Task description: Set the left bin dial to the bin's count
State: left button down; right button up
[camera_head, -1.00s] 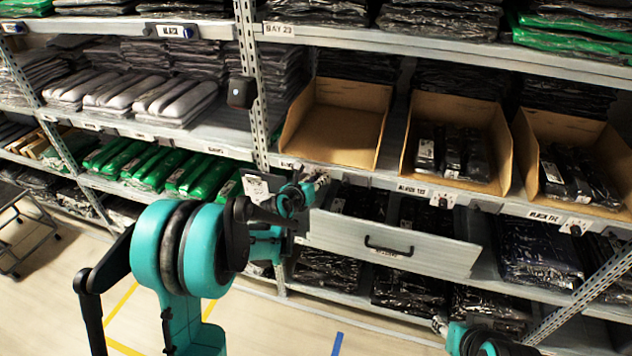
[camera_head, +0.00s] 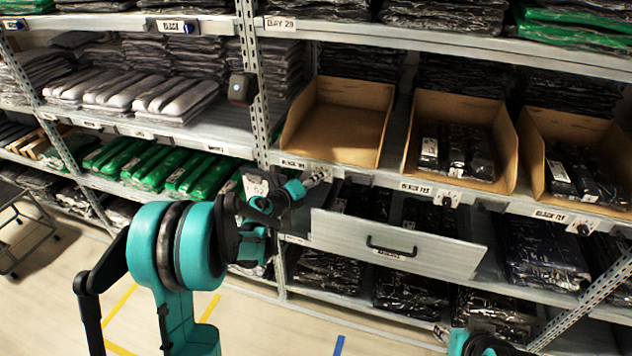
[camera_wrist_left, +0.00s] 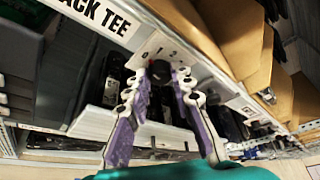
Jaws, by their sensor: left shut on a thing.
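The left bin (camera_head: 338,128) is an open cardboard bin on the middle shelf and looks empty inside. Its black dial (camera_wrist_left: 158,70) sits on a white plate on the shelf edge, with the marks 0, 1 and 2 partly visible in the left wrist view. My left gripper (camera_head: 320,177) is at the shelf edge under this bin and hides the dial in the head view. In the left wrist view its purple fingers (camera_wrist_left: 162,84) are closed on the dial from both sides. The dial's pointer cannot be made out. My right gripper (camera_head: 441,330) is low at the bottom, small and unclear.
The middle bin (camera_head: 508,150) and right bin (camera_head: 533,165) hold several black packages; each has its own dial, the middle one (camera_head: 447,199) and the right one (camera_head: 583,229). A grey drawer front (camera_head: 430,258) with a black handle juts out below the left bin.

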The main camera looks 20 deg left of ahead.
dwell(0.3)
pick_arm(q)
jog(key=c, duration=1.3)
grip_release()
jog(key=v, duration=1.2)
jog(key=shift+f, duration=0.1)
